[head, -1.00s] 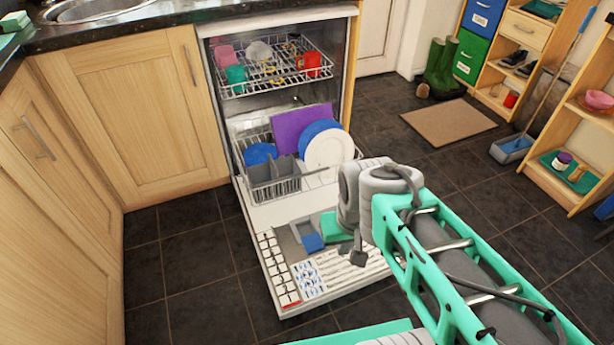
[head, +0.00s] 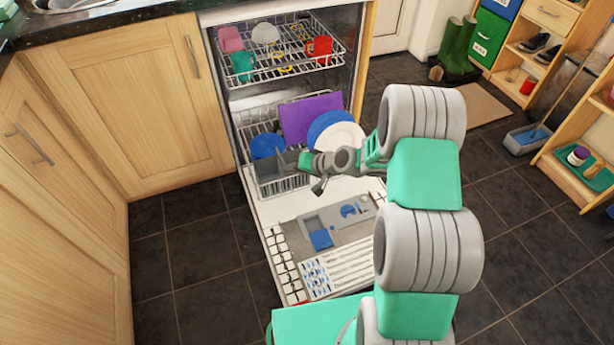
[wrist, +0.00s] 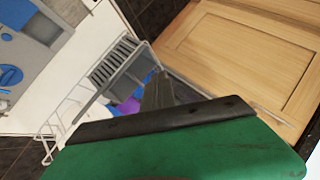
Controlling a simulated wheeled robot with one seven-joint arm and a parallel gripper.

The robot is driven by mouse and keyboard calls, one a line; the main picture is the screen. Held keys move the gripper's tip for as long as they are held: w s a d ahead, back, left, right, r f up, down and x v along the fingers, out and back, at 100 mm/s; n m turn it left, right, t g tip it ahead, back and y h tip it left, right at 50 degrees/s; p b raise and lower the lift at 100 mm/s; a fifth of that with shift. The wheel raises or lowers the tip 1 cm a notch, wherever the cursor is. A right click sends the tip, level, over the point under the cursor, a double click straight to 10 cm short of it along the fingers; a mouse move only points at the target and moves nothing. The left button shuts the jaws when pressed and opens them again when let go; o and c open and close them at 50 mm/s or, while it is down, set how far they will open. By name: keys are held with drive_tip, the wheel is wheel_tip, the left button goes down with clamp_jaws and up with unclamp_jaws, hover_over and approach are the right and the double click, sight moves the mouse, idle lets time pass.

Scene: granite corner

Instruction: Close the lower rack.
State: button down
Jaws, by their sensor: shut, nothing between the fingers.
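The lower rack (head: 280,186) is a wire rack partly out over the dishwasher's open door (head: 300,208). It holds a purple board (head: 308,117), a blue plate (head: 322,124), a white plate (head: 338,139), a blue bowl (head: 266,145) and a grey cutlery basket (head: 268,170) at its front. My gripper (head: 309,168) is shut and empty at the rack's front, near the basket; I cannot tell whether it touches. In the wrist view the gripper (wrist: 157,88) is beside the grey basket (wrist: 122,66), and the rack's wires (wrist: 62,122) show at left.
The upper rack (head: 285,55) above holds cups and is also partly out. A wooden cabinet (head: 125,105) stands left of the dishwasher. Dark tiled floor (head: 200,255) is clear left of the door. Shelves (head: 570,140) stand at right.

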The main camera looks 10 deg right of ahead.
drive_tip(key=s+d+f+m+t+h+p, duration=0.1)
drive_tip(key=s+d+f+m+t+h, duration=0.1)
drive_tip(key=d+f+m+t, duration=0.45)
drive_tip(key=s+d+f+m+t+h+p, duration=0.1)
drive_tip(key=d+f+m+t+h+p, duration=0.15)
drive_tip(key=f+m, duration=0.65)
drive_tip(key=w+a+f+n+b, duration=0.1)
drive_tip(key=w+f+b, duration=0.1)
drive_tip(key=w, duration=0.4)
drive_tip(key=w+a+f+b, duration=0.1)
drive_tip(key=w+f+b, duration=0.1)
drive_tip(key=w, duration=0.5)
drive_tip(key=shift+a+f+n+g+b, duration=0.2)
drive_tip(key=shift+a+n+g+b, duration=0.15)
drive_tip(key=shift+b, duration=0.1)
drive_tip(key=shift+w+d, duration=0.1)
drive_tip(key=shift+w, duration=0.05)
